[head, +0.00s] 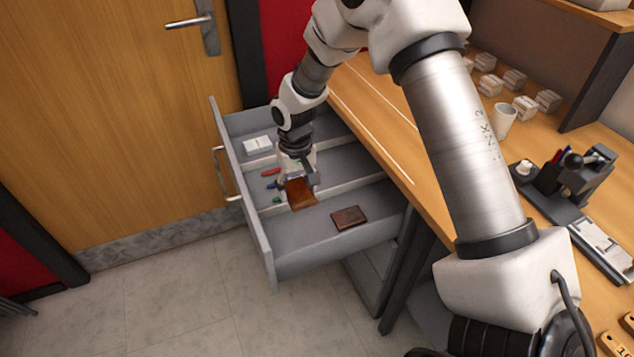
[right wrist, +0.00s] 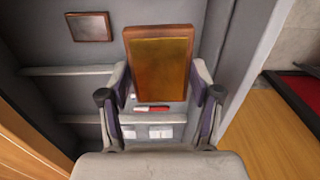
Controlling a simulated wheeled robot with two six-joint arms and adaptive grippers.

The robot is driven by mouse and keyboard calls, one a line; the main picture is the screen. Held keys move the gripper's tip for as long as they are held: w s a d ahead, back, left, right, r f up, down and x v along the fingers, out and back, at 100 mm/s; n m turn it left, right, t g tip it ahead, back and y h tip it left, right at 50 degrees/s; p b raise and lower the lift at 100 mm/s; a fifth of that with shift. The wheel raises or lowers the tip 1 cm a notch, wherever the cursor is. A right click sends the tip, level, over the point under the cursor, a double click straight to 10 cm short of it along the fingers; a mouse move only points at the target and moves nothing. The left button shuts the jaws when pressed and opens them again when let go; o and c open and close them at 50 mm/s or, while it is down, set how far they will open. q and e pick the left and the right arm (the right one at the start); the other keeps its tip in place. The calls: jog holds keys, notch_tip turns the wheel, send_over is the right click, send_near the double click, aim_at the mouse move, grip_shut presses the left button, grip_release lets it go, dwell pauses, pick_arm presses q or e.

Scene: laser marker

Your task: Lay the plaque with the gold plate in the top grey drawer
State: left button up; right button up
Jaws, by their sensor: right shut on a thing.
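The plaque with the gold plate (right wrist: 159,70) has a brown wooden border and shows large in the right wrist view. In the head view it is the orange-brown block (head: 301,194) under my right gripper (head: 298,177). My right gripper, also in the wrist view (right wrist: 160,95), is shut on the plaque and holds it over the open top grey drawer (head: 300,262). I cannot tell whether the plaque touches the drawer floor. Another dark brown plaque or wallet-like piece (head: 349,217) lies flat in the drawer's near compartment. My left gripper is not in view.
Two dividers split the drawer. The middle compartment holds a red pen (head: 271,172) and other small pens; the far one holds a white box (head: 257,144). The wooden desk (head: 380,120) borders the drawer at right, with a white mug (head: 503,121) and a marking machine (head: 575,185).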

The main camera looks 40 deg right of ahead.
aim_at(306, 234)
jog(key=d+f, duration=0.1)
jog(key=w+d+f+b, duration=0.1)
jog(key=f, duration=0.1)
jog(key=shift+d+f, duration=0.1)
jog(key=shift+f, duration=0.1)
jog(key=f+b, duration=0.1)
jog(key=f, duration=0.3)
jog(key=f+b, duration=0.1)
jog(key=f, duration=0.4)
jog(key=f+b, duration=0.1)
jog(key=f, duration=0.3)
jog(key=shift+s+a+f+b, duration=0.25)
jog(key=shift+s+f+b, duration=0.1)
jog(key=shift+s+f, duration=0.05)
jog(key=shift+w+f, duration=0.1)
jog(key=shift+f, duration=0.05)
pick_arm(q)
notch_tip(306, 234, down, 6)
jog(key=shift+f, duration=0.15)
pick_arm(e)
jog(key=shift+f, duration=0.1)
jog(key=o, duration=1.4)
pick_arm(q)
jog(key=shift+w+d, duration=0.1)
